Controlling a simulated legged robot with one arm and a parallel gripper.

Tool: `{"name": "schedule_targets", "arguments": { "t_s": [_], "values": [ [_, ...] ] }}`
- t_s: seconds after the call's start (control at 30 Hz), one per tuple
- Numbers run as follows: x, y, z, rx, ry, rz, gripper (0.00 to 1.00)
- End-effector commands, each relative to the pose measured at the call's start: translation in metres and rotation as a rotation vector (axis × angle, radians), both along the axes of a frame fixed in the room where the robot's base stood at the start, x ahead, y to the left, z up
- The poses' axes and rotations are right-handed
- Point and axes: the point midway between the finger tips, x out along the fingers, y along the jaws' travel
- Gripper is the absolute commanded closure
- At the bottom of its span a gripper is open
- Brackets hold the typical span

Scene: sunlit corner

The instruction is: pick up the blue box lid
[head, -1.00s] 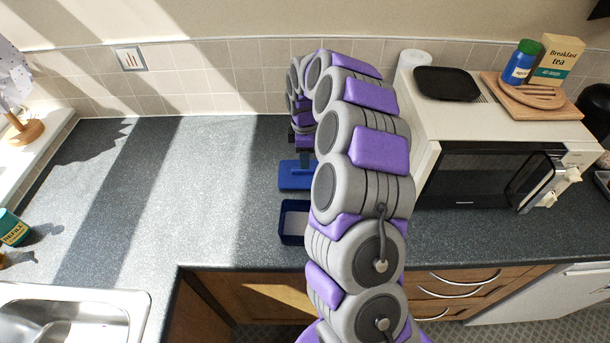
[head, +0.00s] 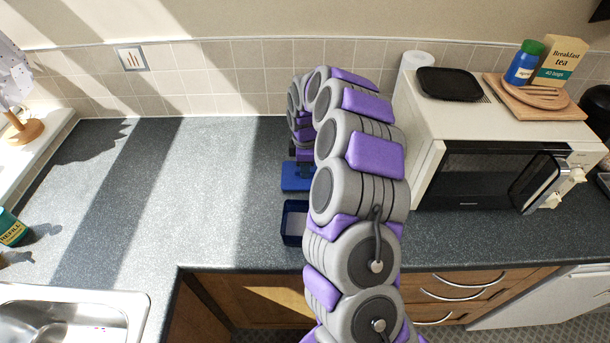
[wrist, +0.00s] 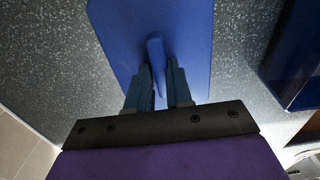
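The blue box lid (wrist: 195,35) fills the upper middle of the wrist view, with a raised upright handle (wrist: 156,58) at its centre. In the head view the lid (head: 296,178) lies on the counter, partly hidden by my arm. My gripper (wrist: 160,78) is over the lid, with its two blue fingers on either side of the handle. Whether both fingers press on the handle is not clear. In the head view my gripper (head: 304,170) is small and mostly hidden.
An open blue box (head: 291,222) stands just in front of the lid, and its edge shows at the right of the wrist view (wrist: 296,60). A microwave (head: 480,175) stands to the right. The counter (head: 130,190) to the left is clear up to the sink (head: 120,298).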

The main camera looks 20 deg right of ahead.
Motion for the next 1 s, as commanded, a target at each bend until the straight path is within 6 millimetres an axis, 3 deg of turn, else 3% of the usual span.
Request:
{"name": "schedule_targets", "arguments": {
  "t_s": [0.13, 0.63, 0.77, 1.0],
  "values": [
    [0.0, 0.0, -0.001, 0.0, 0.001, 0.0, 1.0],
    [0.0, -0.001, 0.007, 0.001, -0.001, 0.0, 1.0],
    [0.0, -0.001, 0.023, -0.001, -0.004, 0.0, 1.0],
    [0.001, 0.0, 0.069, 0.0, -0.006, 0.001, 1.0]
  ]
}}
